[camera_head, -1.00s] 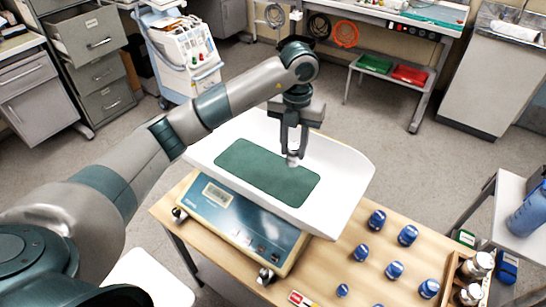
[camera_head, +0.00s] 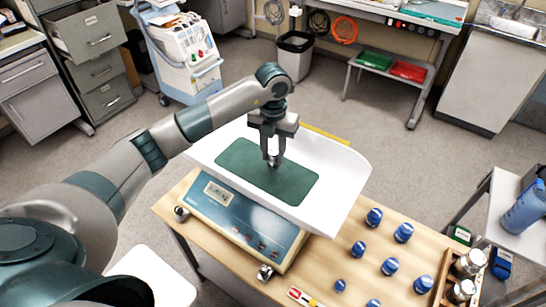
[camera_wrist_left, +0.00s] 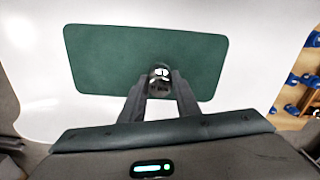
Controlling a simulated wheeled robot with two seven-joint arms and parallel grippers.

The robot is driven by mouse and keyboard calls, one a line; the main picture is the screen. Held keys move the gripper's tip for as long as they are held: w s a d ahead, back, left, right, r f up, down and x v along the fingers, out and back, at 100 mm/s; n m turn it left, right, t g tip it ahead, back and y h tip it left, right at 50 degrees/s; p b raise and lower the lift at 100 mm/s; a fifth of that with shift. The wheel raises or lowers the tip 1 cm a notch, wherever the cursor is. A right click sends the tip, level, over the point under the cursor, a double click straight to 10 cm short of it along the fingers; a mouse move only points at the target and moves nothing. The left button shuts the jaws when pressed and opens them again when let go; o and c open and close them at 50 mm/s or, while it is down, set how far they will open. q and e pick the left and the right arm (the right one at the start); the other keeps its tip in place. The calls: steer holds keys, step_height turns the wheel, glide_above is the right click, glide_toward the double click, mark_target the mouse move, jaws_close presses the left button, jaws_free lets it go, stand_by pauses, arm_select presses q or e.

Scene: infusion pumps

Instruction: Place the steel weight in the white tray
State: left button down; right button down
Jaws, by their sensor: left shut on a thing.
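The white tray (camera_head: 340,178) sits on top of a blue-fronted scale (camera_head: 245,222) on the wooden table. A dark green mat (camera_head: 240,160) lies in the tray's middle; it also shows in the left wrist view (camera_wrist_left: 95,60). My left gripper (camera_head: 273,158) points down over the mat. It is shut on the small shiny steel weight (camera_wrist_left: 160,78), which shows between the fingertips in the left wrist view. I cannot tell whether the weight touches the mat. My right gripper is not in view.
A wooden crate (camera_head: 447,272) with bottles is at the table's right end.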

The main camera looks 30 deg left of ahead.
arm_select(q)
step_height(320, 180, down, 2)
steer(key=shift+f+p, duration=0.15)
steer(key=shift+p, duration=0.25)
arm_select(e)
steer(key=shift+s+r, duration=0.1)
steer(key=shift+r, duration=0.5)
arm_select(q)
steer(key=shift+f, duration=0.1)
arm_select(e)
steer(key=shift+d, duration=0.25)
arm_select(q)
steer(key=shift+f, duration=0.15)
steer(key=c, duration=1.3)
jaws_free()
steer(key=shift+c, duration=0.2)
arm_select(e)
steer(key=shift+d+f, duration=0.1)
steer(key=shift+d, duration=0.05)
arm_select(q)
steer(key=shift+r, duration=0.2)
